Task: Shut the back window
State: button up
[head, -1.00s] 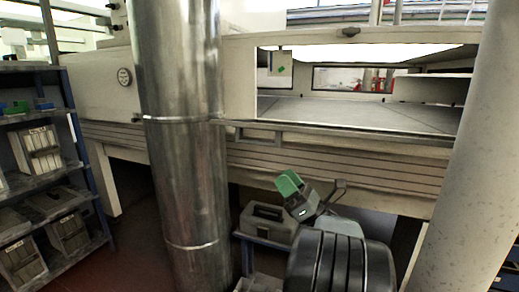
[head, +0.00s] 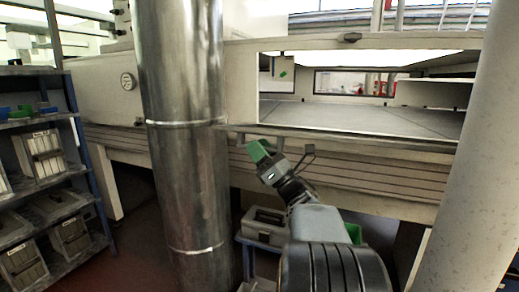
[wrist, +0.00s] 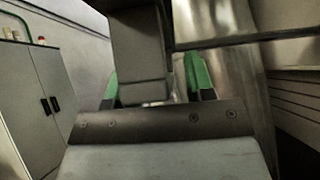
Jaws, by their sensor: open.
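The back window (head: 348,82) shows in the head view as a rectangular opening in the far wall of the pale tunnel, seen through the wide front opening. Red and grey things show through it, so it looks open. My gripper (head: 258,151), with green fingers, is outside the tunnel, below the front sill and close to the steel column. It is open, with its fingers apart in the wrist view (wrist: 152,88).
A shiny steel column (head: 187,130) stands left of my gripper, and a pale pillar (head: 465,170) stands at the right. Blue shelving (head: 85,155) with boxes is at the left. A grey case (head: 264,226) sits low under the tunnel. The tunnel floor (head: 370,118) looks clear.

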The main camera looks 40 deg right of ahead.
grip_shut()
dwell(0.4)
